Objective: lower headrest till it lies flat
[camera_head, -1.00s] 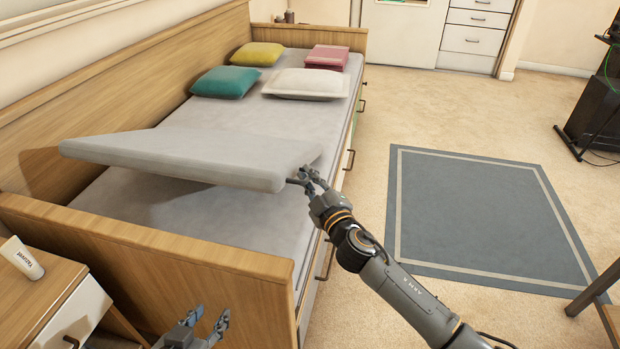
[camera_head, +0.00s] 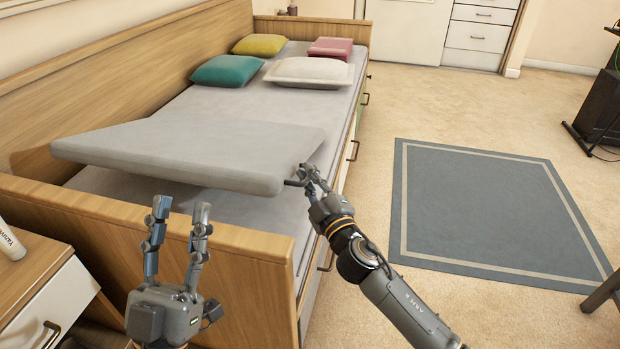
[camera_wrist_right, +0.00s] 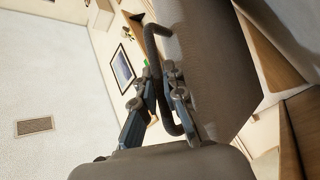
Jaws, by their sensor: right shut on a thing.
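The headrest (camera_head: 190,150) is the grey padded panel at the near end of the bed. It is tilted, its near edge raised above the mattress with a gap beneath. My right gripper (camera_head: 303,178) is at its near right corner, shut on a dark handle (camera_head: 293,183). In the right wrist view the gripper's fingers (camera_wrist_right: 160,85) close around the looped handle (camera_wrist_right: 152,35), beside the grey headrest (camera_wrist_right: 205,60). My left gripper (camera_head: 181,205) is open and empty, fingers up, in front of the near bed board.
The wooden near bed board (camera_head: 255,240) stands between my left arm and the mattress (camera_head: 190,110). A nightstand (camera_head: 40,270) with a white tube (camera_head: 10,243) is at the left. Several pillows lie at the far end.

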